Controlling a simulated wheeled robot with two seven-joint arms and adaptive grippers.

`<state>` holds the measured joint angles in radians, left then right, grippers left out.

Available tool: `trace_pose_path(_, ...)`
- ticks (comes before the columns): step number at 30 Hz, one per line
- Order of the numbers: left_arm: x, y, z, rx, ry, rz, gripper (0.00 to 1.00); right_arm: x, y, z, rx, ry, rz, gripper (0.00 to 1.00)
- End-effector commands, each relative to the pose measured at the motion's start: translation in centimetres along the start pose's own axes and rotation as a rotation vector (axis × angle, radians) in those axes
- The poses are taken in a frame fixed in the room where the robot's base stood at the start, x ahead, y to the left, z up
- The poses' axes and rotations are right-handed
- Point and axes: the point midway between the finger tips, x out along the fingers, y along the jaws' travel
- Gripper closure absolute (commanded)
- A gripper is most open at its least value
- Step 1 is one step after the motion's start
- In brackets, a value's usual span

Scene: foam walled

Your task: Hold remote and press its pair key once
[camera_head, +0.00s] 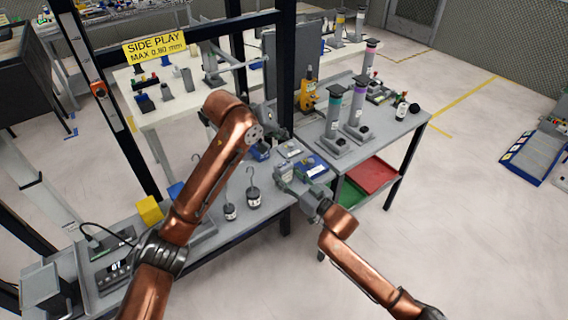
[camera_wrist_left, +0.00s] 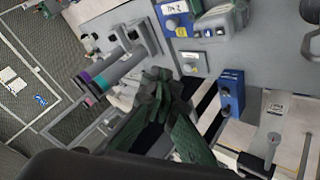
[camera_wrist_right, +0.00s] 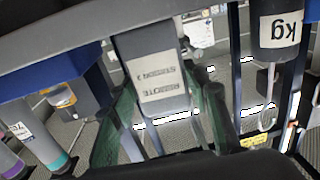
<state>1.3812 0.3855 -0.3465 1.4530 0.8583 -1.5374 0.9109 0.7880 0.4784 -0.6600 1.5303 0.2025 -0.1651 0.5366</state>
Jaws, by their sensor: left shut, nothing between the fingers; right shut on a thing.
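The remote (camera_wrist_right: 150,50) is a grey case with a label reading "REMOTE STATION 3" in the right wrist view. My right gripper (camera_wrist_right: 168,100) is shut on it, one green finger on each side. My left gripper (camera_head: 275,128) is farther back, above the bench and apart from the remote. In the left wrist view its fingers (camera_wrist_left: 165,82) are together and empty. I cannot make out the pair key.
A blue box (camera_head: 312,166) and a small grey box (camera_head: 290,149) sit on the bench close to the grippers. Hooked weights (camera_head: 253,198) and a yellow block (camera_head: 149,210) stand to the left. Posts (camera_head: 333,110) stand behind. A red tray (camera_head: 372,175) is below.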

Motion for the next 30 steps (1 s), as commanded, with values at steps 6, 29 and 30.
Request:
trace_pose_path(6,1.8,-1.3,1.3,0.0,-0.002,-0.002,1.0,0.0,0.0,0.0,0.0,0.0,0.0,0.85)
trace_pose_path(29,5.9,-4.2,4.3,0.001,0.001,0.001,1.0,0.0,0.0,0.0,0.0,-0.001,0.0,0.85)
trace_pose_path(30,5.9,-4.2,4.3,0.001,0.001,0.001,1.0,0.0,0.0,0.0,0.0,-0.001,0.0,0.85)
